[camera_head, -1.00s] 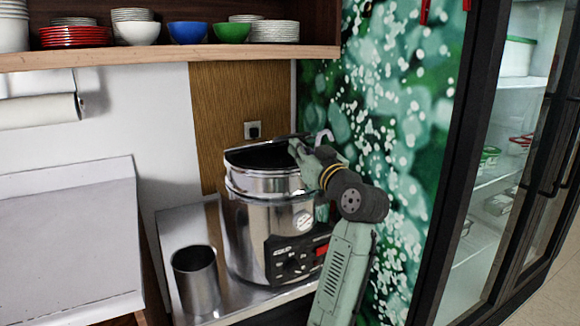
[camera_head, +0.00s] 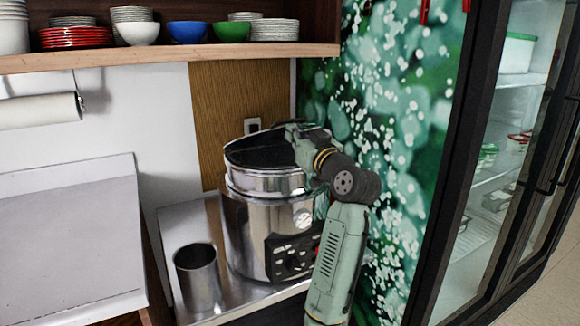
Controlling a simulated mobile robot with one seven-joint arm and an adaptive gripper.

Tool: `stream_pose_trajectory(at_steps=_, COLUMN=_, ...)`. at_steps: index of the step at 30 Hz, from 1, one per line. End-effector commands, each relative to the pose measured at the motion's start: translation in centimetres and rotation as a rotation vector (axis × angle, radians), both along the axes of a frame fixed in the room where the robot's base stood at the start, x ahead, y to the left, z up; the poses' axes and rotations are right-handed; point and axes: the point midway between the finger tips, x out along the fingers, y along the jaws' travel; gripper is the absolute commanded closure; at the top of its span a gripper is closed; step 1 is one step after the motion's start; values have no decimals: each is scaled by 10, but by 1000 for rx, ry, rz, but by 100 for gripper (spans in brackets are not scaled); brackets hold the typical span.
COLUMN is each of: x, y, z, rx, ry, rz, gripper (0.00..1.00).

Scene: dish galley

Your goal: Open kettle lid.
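The kettle (camera_head: 250,225) is a large steel cylinder with a black control panel on its front, standing on a steel counter. Its dark lid (camera_head: 262,140) is raised at the back, tilted up from the rim, and the dark opening shows beneath it. My gripper (camera_head: 298,138) is at the right side of the raised lid, at rim height or a little above. Its fingers are small and partly hidden by the wrist, so I cannot tell whether they are open or touching the lid.
A steel cup (camera_head: 198,278) stands on the counter (camera_head: 180,222) left of the kettle. A wooden shelf (camera_head: 170,57) with bowls and plates hangs above. A green patterned wall (camera_head: 400,130) and a glass-door fridge (camera_head: 470,190) are on the right. A paper roll (camera_head: 40,110) hangs at left.

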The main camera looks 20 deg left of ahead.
Motion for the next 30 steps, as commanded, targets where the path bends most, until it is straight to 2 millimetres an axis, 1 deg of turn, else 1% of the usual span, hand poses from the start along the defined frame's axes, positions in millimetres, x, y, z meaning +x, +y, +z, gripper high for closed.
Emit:
stream_pose_trajectory(at_steps=1, x=1, y=2, z=-3, rx=-5, ry=5, rz=3, gripper=100)
stream_pose_trajectory(at_steps=8, x=1, y=3, z=-4, rx=-6, ry=7, rz=4, gripper=100)
stream_pose_trajectory(at_steps=21, x=11, y=17, z=14, rx=-6, ry=7, rz=3, gripper=100)
stream_pose_trajectory(at_steps=30, x=12, y=18, z=15, rx=-5, ry=6, rz=3, gripper=100)
